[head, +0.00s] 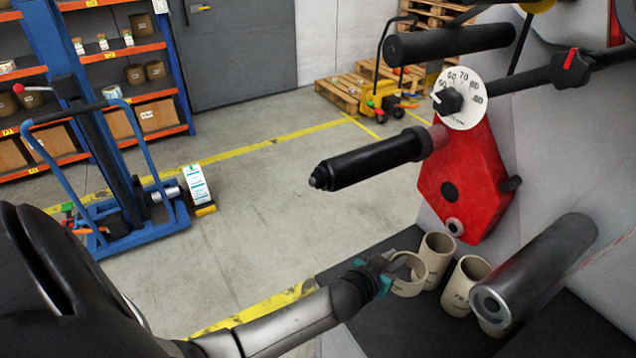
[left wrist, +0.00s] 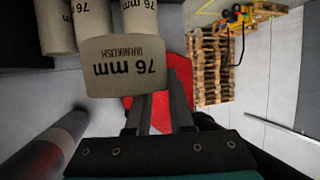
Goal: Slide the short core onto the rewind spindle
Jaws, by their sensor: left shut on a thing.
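Several beige cardboard cores stand upright on the dark shelf of the machine. My left gripper (head: 390,272) is shut on the wall of the front left core (head: 410,283), at its rim. In the left wrist view, my fingers (left wrist: 158,98) are at the edge of this core (left wrist: 127,66), which is printed "76 mm". Whether it touches the shelf cannot be told. The black spindle (head: 370,162) with a narrow tip sticks out to the left from the machine, above the cores, and is bare. My right gripper is not in view.
Other cores (head: 437,262) (head: 464,286) stand close beside the held one. A dark grey roller (head: 540,268) juts out at the lower right, partly hiding one core. A red plate (head: 465,185) is behind the spindle. Open floor lies left of the machine.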

